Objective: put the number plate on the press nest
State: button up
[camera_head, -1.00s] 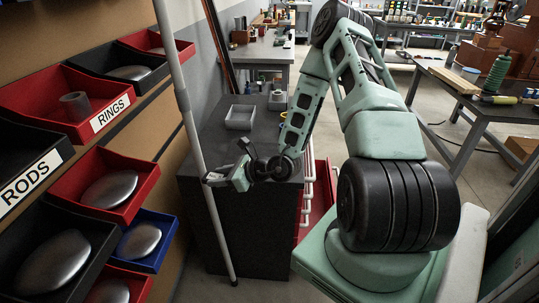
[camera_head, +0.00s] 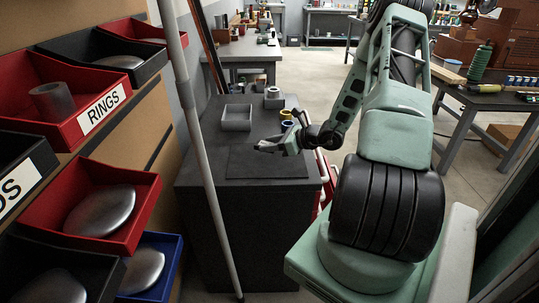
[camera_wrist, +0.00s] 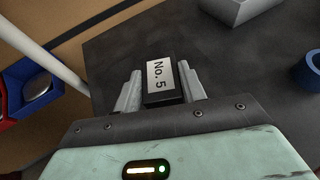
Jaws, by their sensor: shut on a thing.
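The number plate (camera_wrist: 161,80) is a small black block with a white "No. 5" label, seen clearly in the wrist view. My gripper (camera_wrist: 161,88) is shut on it, one finger at each side. In the head view my gripper (camera_head: 264,147) is above the front part of the dark bench (camera_head: 240,200), over a flat rectangle on its top. The plate is too small to make out there. I cannot identify the press nest for certain in either view.
A pale pole (camera_head: 197,140) rises at the bench's left, beside wall bins (camera_head: 118,212).

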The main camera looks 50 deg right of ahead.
aim_at(271, 159)
jog(key=shift+f, duration=1.9)
jog(key=shift+f, duration=0.2)
jog(key=o, duration=1)
jog(key=shift+o, duration=0.4)
jog(key=shift+r, duration=0.15)
